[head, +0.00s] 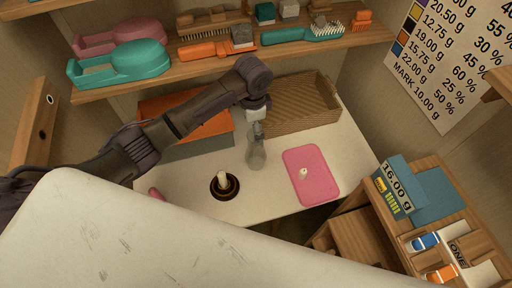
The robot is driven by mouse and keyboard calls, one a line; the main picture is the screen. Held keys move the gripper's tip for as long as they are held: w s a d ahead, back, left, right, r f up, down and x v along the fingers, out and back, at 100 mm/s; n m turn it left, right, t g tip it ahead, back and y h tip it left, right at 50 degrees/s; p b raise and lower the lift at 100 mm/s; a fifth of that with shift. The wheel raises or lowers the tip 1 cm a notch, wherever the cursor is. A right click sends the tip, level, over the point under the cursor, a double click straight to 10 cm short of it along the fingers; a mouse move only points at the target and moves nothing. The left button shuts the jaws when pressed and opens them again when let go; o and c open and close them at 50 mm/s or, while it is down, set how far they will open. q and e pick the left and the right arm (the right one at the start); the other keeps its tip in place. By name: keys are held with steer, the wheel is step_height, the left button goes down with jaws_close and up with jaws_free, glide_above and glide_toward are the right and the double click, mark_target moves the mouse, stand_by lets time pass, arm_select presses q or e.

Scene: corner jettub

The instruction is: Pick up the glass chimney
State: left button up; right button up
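The glass chimney (256,155) is a pale, see-through, bulged tube, upright on or just above the white tabletop; I cannot tell which. My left gripper (258,133) comes down from above and is at the chimney's narrow top. Its fingers are small and dark here, and I cannot tell whether they are closed on the glass. A dark round holder (224,194) with a pale candle (223,179) stands just left of and in front of the chimney. My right gripper is not in view.
A pink tray (316,180) with a small pale piece lies to the right. A wicker basket (300,104) and an orange-topped box (208,126) stand behind. A shelf (180,70) with brushes hangs above. A scale (398,185) is at the right. A large white surface fills the front.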

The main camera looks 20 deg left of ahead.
mark_target(256, 151)
arm_select(q)
step_height(256, 151, down, 8)
steer(key=p, duration=0.1)
steer(key=shift+d+f+p, duration=0.2)
steer(key=shift+d+p, duration=0.15)
steer(key=shift+d, duration=0.05)
steer(key=c, duration=1.3)
steer(key=shift+r, duration=0.15)
steer(key=shift+c, duration=0.2)
